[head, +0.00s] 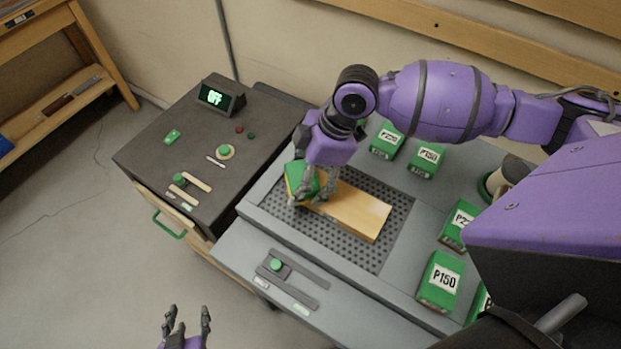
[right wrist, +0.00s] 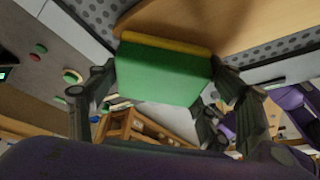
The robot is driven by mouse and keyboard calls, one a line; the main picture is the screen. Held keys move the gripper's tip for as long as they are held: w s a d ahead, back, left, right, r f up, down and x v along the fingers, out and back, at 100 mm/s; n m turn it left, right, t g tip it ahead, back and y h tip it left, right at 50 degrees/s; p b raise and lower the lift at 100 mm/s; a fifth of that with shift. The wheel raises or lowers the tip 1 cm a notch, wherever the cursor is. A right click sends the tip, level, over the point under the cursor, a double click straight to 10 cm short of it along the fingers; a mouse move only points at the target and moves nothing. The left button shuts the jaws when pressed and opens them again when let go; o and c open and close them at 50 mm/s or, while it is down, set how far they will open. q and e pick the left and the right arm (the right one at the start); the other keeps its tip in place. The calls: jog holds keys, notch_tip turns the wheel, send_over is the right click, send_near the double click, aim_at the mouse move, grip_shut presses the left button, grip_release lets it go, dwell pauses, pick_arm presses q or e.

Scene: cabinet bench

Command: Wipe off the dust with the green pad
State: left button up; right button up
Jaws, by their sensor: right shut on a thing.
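The green pad (head: 300,180), with a yellow layer along one side, is held in my right gripper (head: 314,196). The right wrist view shows the pad (right wrist: 165,72) between the fingers, its yellow edge at or close to the wooden board. I cannot tell whether they touch. The pale wooden board (head: 358,209) lies on the perforated grey panel, with the pad over its left end. No dust can be made out on the board. My left gripper (head: 186,322) is open and empty at the bottom of the head view, over the floor.
Green boxes marked P220 (head: 387,140) and P150 (head: 440,281) stand behind and right of the perforated panel (head: 386,256). A dark cabinet (head: 190,155) at left carries a small display (head: 221,95) reading OFF. A slider control (head: 277,265) sits on the bench front.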

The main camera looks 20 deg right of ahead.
aim_at(319, 184)
jog(key=shift+s+d+p, duration=0.55)
jog(key=shift+s+d, duration=0.4)
jog(key=shift+d, duration=0.15)
pick_arm(q)
jog(key=w+r, duration=0.1)
jog(key=r, duration=0.1)
jog(key=shift+w+r, duration=0.3)
jog(key=shift+w, duration=0.1)
pick_arm(e)
jog(key=shift+s+d, duration=0.35)
